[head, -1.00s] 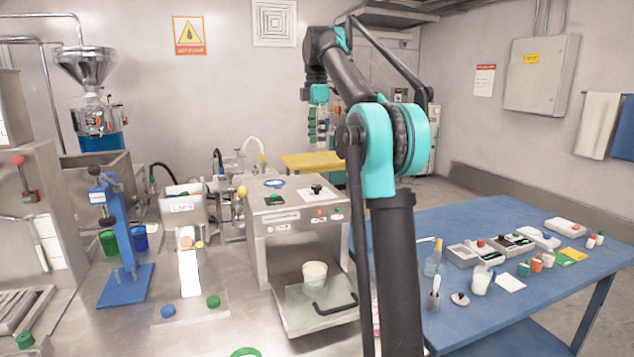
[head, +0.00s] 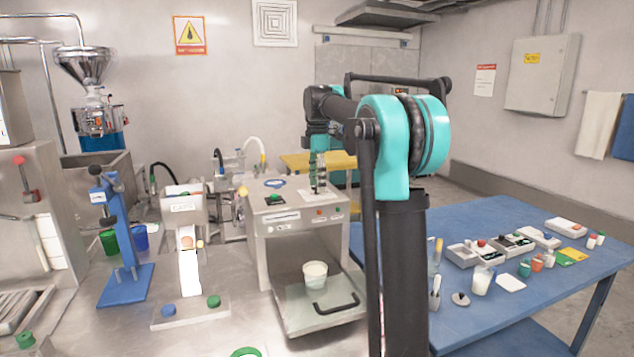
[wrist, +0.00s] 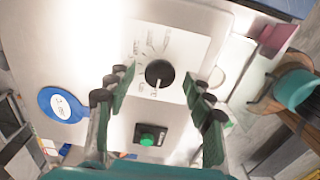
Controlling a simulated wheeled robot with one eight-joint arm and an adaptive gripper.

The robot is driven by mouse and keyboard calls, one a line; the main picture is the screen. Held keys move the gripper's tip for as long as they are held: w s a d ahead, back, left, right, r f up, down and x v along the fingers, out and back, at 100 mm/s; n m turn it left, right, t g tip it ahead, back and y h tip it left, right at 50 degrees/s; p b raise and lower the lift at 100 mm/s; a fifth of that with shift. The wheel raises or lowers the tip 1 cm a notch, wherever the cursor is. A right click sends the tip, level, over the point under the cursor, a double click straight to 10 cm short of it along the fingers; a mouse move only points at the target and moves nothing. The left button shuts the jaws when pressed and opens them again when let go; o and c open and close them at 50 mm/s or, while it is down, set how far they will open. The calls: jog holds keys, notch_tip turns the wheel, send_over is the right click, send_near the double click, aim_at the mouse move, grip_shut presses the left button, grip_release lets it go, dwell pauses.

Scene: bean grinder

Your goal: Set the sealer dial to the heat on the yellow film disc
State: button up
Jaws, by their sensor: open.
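The sealer (head: 295,235) is a steel machine on the counter, with an open drawer holding a cup (head: 315,274). Its black dial knob (wrist: 160,73) is on the white scale plate on top; the scale writing is too small to read. My gripper (wrist: 157,78) is open, fingers either side of the knob, with gaps visible. A blue disc with a white label (wrist: 62,104) lies on the sealer top; I see no yellow film disc.
A green button (wrist: 148,138) sits beside the dial. A blue press (head: 120,235) and a caps dispenser (head: 183,208) stand left of the sealer. The blue table (head: 470,215) at right holds several small boxes, jars and a yellow card (head: 573,254).

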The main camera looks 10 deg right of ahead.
jog(key=shift+c, duration=0.2)
jog(key=c, duration=1.1)
